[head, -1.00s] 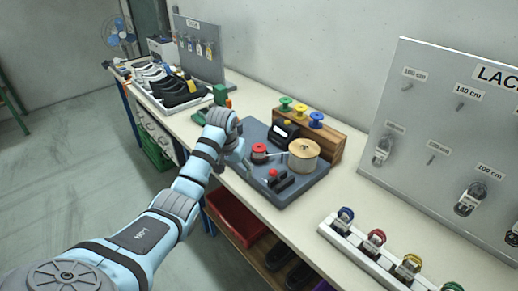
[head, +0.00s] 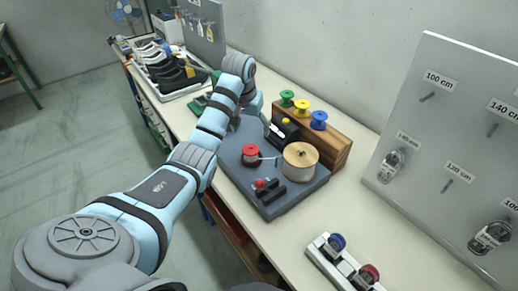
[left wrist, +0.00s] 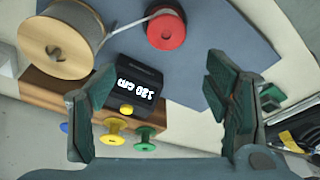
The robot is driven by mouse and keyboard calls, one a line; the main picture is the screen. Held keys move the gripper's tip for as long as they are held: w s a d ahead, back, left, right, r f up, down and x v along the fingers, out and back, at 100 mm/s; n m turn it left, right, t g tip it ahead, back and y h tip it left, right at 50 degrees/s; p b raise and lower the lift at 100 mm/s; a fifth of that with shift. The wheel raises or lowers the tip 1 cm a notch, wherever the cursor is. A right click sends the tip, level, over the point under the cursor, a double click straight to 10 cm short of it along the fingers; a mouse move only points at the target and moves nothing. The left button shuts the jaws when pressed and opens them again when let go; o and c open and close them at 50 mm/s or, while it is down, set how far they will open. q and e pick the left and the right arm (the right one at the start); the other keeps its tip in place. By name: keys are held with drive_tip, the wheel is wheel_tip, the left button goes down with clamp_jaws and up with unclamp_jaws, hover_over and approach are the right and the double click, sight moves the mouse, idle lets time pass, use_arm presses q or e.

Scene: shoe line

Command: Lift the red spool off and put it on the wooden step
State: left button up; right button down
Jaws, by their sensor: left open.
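The red spool (head: 249,153) stands on the grey board (head: 240,181), left of a large wooden-ended reel (head: 300,158). A pale strand runs between them. The red spool also shows at the top of the left wrist view (left wrist: 166,31). The wooden step (head: 333,149) stands behind the board with green, yellow and blue spools on top; part of it shows in the left wrist view (left wrist: 43,90). My left gripper (head: 254,104) is over the far left part of the board, apart from the red spool. Its fingers (left wrist: 160,112) are spread and empty. My right gripper is out of view.
A small red-topped black fixture (head: 266,186) is at the board's front. A peg panel (head: 455,150) and a white spool rack (head: 328,261) are at right. Shoes (head: 168,66) lie at far left.

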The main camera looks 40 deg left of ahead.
use_arm(q)
hover_over(251, 150)
drive_tip(key=s, duration=0.2)
drive_tip(key=x, duration=0.4)
drive_tip(key=s+x, duration=0.1)
drive_tip(key=x, duration=0.1)
drive_tip(key=shift+d+f+b, duration=0.25)
drive_tip(key=shift+d+b, duration=0.1)
drive_tip(key=shift+d, duration=0.05)
drive_tip(key=x, duration=0.4)
drive_tip(key=b+x, duration=0.1)
drive_tip(key=x, duration=0.1)
drive_tip(key=shift+w+r, duration=0.1)
drive_tip(key=shift+w, duration=0.2)
drive_tip(key=shift+s+r, duration=0.15)
drive_tip(key=shift+s, duration=0.1)
drive_tip(key=shift+c, duration=1.3)
drive_tip(key=c, duration=1.2)
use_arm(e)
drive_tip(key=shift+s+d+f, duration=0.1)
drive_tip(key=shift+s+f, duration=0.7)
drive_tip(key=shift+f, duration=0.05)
